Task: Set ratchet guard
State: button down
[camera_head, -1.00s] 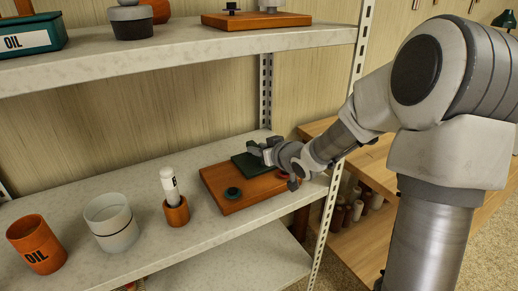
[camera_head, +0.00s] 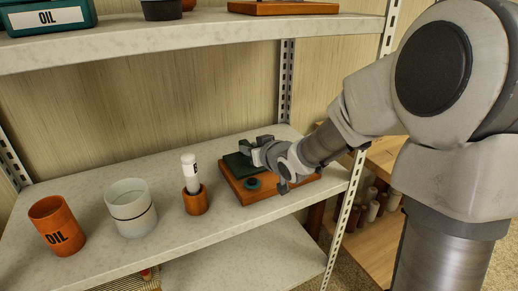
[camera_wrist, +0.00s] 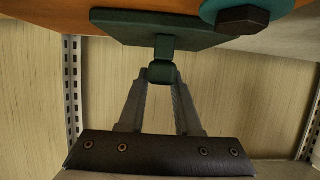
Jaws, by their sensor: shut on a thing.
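The guard is a flat dark green plate (camera_head: 238,164) with a small upright tab. It lies over the back left part of an orange base board (camera_head: 284,189) on the middle shelf. My gripper (camera_head: 256,148) is shut on the guard's tab, and the wrist view shows the fingers (camera_wrist: 161,80) closed around its end, with the plate (camera_wrist: 150,28) beyond. A teal disc (camera_head: 252,183) sits on the board in front of the plate. The wrist view shows a dark hex head (camera_wrist: 243,20) on it. Whether the plate touches the board is unclear.
Left of the board stand an orange cup holding a white bottle (camera_head: 189,170), a grey-white canister (camera_head: 131,209) and an orange oil can (camera_head: 57,226). The upper shelf (camera_head: 200,38) overhangs behind. A perforated post (camera_head: 345,222) stands close to my forearm.

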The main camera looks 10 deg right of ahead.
jog(key=shift+s+a, duration=0.1)
jog(key=shift+a, duration=0.1)
jog(key=c, duration=0.6)
grip_release()
jog(key=shift+d, duration=0.1)
jog(key=shift+r, duration=0.1)
